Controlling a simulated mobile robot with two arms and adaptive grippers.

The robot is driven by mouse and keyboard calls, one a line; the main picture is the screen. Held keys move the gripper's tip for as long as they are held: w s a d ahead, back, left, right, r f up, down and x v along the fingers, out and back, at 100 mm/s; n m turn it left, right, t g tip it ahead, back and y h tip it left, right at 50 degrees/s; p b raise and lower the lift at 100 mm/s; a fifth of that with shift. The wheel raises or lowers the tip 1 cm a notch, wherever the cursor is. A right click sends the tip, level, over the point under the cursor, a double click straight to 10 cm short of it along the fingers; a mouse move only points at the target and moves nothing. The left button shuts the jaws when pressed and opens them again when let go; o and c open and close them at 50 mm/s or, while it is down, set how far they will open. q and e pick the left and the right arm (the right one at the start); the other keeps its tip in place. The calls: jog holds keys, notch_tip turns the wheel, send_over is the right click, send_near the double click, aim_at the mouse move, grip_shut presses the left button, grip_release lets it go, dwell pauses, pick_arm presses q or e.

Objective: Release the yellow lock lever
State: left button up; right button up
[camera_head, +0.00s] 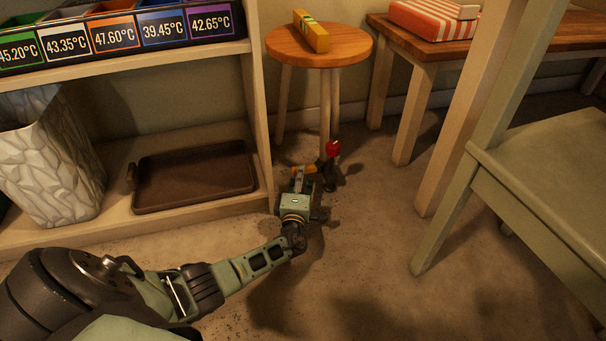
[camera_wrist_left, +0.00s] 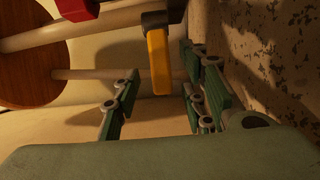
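The yellow lock lever (camera_wrist_left: 158,62) extends from a dark fitting (camera_wrist_left: 166,14) in the left wrist view. In the head view the lever (camera_head: 311,168) is small, low by the stool legs, with a red part (camera_head: 333,148) just above and right of it. The red part (camera_wrist_left: 75,9) also shows at the top of the wrist view. My left gripper (camera_wrist_left: 160,88) is open, its green fingers on either side of the lever with visible gaps; exact depth is hard to tell. In the head view my left gripper (camera_head: 302,181) points at the lever. My right gripper is out of view.
A shelf (camera_head: 257,110) with a brown tray (camera_head: 195,176) is to the left. A pale chair (camera_head: 550,160) stands right. Floor between shelf and chair is open.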

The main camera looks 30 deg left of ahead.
aim_at(306, 169)
pick_arm(q)
jog(key=b+x, duration=0.2)
jog(key=x, duration=0.1)
jog(key=shift+w+a+f, duration=0.1)
jog(key=shift+w+f, duration=0.1)
jog(key=shift+f, duration=0.05)
jog(key=shift+w+a+r+b, duration=0.15)
jog(key=shift+w+a+b, duration=0.05)
jog(key=shift+w+b, duration=0.2)
jog(key=shift+c, duration=0.4)
grip_shut()
